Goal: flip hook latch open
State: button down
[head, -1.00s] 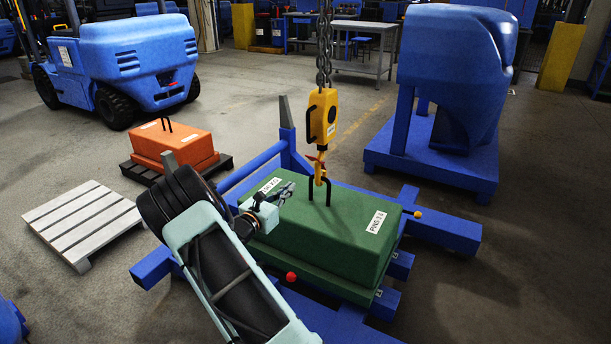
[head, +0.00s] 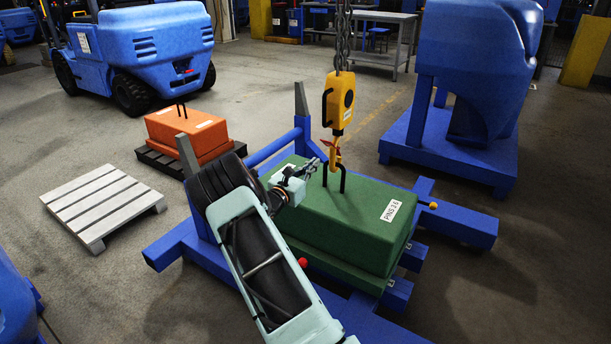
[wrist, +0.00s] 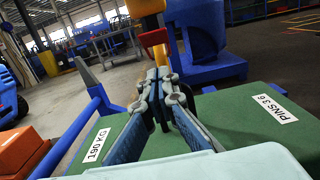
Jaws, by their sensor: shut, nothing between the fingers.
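The yellow hoist hook (head: 336,158) hangs on a chain at the black lifting handle (head: 325,177) of the green counterweight (head: 350,216). Its small red latch (head: 327,143) sits at the hook's throat; whether it is open or shut is too small to tell. My gripper (head: 315,163) is shut and empty, just left of the hook, above the counterweight's top. In the wrist view the fingertips (wrist: 162,74) point at the hook, with the red latch (wrist: 153,38) just beyond and above them. Contact cannot be told. The fingers hide the handle there.
The blue fixture frame (head: 470,226) surrounds the counterweight, with an upright post (head: 303,125) behind my arm. An orange weight (head: 188,130) on a dark pallet and an empty grey pallet (head: 103,205) stand left. A blue machine body (head: 470,75) stands back right.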

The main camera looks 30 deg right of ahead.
aim_at(327, 144)
jog(key=shift+w+d+r+b, duration=0.2)
jog(key=shift+w+d+r, duration=0.3)
jog(key=shift+d, duration=0.25)
jog(key=shift+w+d+r+b, duration=0.25)
jog(key=shift+w+d+r, duration=0.15)
jog(key=shift+d+r, duration=0.25)
jog(key=shift+w+d+r+b, duration=0.2)
jog(key=shift+w+d+r, duration=0.25)
jog(key=shift+d, duration=0.4)
